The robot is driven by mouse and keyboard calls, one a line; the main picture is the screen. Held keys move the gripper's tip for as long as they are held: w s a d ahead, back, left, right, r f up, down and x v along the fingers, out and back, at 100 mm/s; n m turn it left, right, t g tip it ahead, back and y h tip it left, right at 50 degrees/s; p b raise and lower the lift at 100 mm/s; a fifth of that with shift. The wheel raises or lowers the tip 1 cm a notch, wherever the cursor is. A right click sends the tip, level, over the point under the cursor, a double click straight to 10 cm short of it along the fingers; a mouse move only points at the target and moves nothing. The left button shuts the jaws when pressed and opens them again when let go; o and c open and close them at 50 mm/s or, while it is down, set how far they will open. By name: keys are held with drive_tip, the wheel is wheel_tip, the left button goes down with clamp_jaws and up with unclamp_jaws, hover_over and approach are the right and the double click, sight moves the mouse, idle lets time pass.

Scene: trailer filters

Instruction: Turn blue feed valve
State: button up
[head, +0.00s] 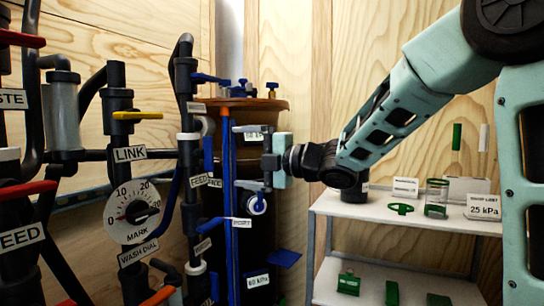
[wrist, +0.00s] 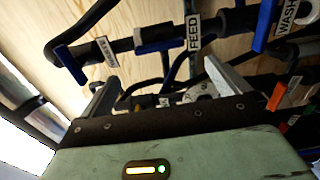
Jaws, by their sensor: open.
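My gripper (head: 250,157) is open and empty in the head view, reaching left from the arm in front of the brown-topped drum. In the wrist view its two fingers (wrist: 170,88) are spread wide, with nothing held between them. A blue handle (head: 208,157) stands upright by a FEED label (head: 199,181) on the dark vertical pipe, left of my fingers. In the wrist view a blue handle (wrist: 162,46) lies along a pipe beside the FEED label (wrist: 194,32), beyond the fingertips and apart from them. The valve body is partly hidden.
Other valves crowd the pipes: a yellow lever (head: 137,115), red levers (head: 28,189), and another blue lever (head: 210,79). A dial (head: 132,211) is at left. The drum (head: 270,103) stands behind my gripper. A white shelf (head: 400,212) holding green parts is at right.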

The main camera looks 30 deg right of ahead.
drive_tip(key=v, duration=0.7)
drive_tip(key=shift+p, duration=0.35)
drive_tip(key=s+a+f+m+g+h, duration=0.2)
drive_tip(key=a+f+m+h, duration=0.2)
drive_tip(key=a+f+m, duration=0.25)
drive_tip(key=s+a+f+m+g+h, duration=0.2)
drive_tip(key=a+f+m+g+h, duration=0.1)
drive_tip(key=a+f+m, duration=0.4)
drive_tip(key=s+a+f+m+g+h, duration=0.15)
drive_tip(key=s+f+g, duration=0.4)
drive_tip(key=s, duration=0.55)
drive_tip(key=s+a+f+m+g+h, duration=0.1)
drive_tip(key=s+f+m+g, duration=0.4)
drive_tip(key=s, duration=0.7)
wheel_tip(320, 180, up, 29)
drive_tip(key=n+p, duration=0.2)
drive_tip(key=p, duration=2.8)
drive_tip(key=shift+s+a+r+t, duration=0.15)
drive_tip(key=shift+s+t, duration=0.2)
drive_tip(key=shift+t, duration=0.1)
